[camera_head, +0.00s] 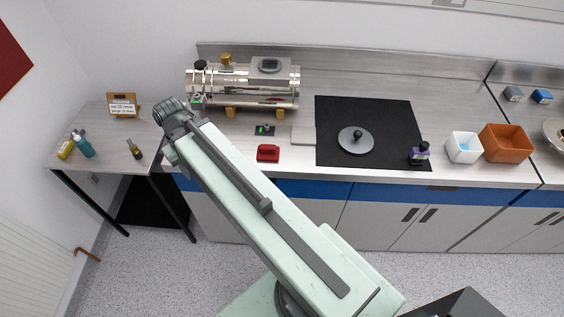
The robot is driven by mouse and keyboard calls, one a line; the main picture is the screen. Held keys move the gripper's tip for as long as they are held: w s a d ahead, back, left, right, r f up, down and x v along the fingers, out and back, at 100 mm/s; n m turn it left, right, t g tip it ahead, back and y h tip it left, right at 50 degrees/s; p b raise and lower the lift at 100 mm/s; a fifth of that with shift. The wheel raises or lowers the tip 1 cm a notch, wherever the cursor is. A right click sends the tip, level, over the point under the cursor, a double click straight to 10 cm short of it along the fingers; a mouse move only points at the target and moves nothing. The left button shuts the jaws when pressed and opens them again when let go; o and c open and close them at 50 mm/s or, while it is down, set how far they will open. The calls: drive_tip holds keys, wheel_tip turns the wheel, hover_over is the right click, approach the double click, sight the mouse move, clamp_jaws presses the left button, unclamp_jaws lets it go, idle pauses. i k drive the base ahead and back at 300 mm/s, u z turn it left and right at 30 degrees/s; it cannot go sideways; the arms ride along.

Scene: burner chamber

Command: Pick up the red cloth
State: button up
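A small red item (268,153), which looks like the folded red cloth, lies on the steel counter (230,142) near its front edge. It is just right of my pale green arm in the picture, and its top is uneven. My arm reaches up and left across the view to a dark grey joint above the gap between the side table and the counter. The fingers of my gripper cannot be made out; they are hidden behind the arm or out of view. Nothing is seen touching the red item.
A shiny metal cylinder (240,85) stands behind. A small black device with a green light (264,130), a light flat block (303,136) and a black mat (385,110) with a grey disc (356,139) are near. A purple-labelled bottle (420,153), white box (463,147) and orange box (506,143) stand right.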

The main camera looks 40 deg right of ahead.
sight(266, 153)
drive_tip(key=k, duration=1.1)
drive_tip(key=u, duration=0.8)
drive_tip(key=i, duration=1.5)
